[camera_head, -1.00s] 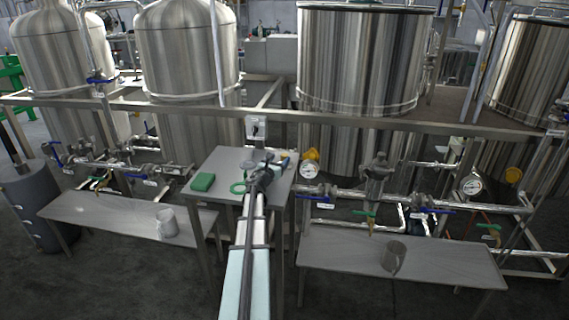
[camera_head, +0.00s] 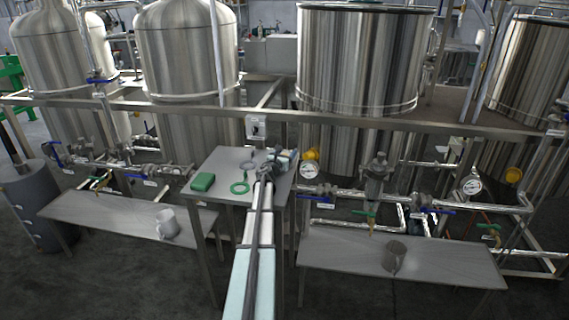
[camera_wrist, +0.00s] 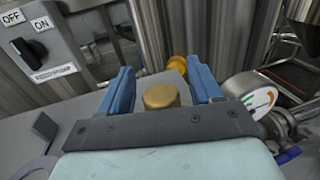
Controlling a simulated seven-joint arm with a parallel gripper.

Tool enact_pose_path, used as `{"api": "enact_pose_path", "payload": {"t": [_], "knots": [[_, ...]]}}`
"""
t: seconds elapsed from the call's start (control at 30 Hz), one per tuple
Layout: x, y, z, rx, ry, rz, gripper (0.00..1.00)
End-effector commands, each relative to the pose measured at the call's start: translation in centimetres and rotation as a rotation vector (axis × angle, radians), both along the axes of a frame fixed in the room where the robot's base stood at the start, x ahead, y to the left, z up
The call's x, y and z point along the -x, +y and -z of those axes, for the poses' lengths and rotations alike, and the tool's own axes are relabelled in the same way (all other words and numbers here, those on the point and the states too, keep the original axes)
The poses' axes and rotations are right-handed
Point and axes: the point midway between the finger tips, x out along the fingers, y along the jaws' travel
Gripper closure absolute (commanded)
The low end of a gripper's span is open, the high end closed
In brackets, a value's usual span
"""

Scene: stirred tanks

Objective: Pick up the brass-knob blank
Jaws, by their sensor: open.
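The brass-knob blank shows in the wrist view as a round, flat-topped brass knob (camera_wrist: 161,96). It lies between the two blue fingers of my gripper (camera_wrist: 160,78), with a visible gap on each side. The lower part of the blank is hidden behind the dark gripper body. My gripper is open. In the head view my gripper (camera_head: 286,158) is over the right part of the small grey table (camera_head: 222,161), and I cannot make out the blank there.
A green block (camera_head: 203,182) and a green ring-shaped item (camera_head: 240,188) lie on the table's left and middle. A switch box (camera_wrist: 40,45) stands beyond it. A dial gauge (camera_wrist: 250,97) and pipes are close on the right. A yellow-orange fitting (camera_wrist: 177,64) is behind the blank.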

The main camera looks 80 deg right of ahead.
Motion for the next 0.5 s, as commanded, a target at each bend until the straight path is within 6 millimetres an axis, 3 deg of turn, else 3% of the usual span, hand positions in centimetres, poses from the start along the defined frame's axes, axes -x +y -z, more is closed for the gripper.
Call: {"api": "enact_pose_path", "payload": {"t": [0.07, 0.5], "knots": [[0.0, 0.02, 0.0, 0.0, 0.0, 0.0, 0.4], [-0.01, 0.03, 0.0, 0.0, 0.0, 0.0, 0.82]]}}
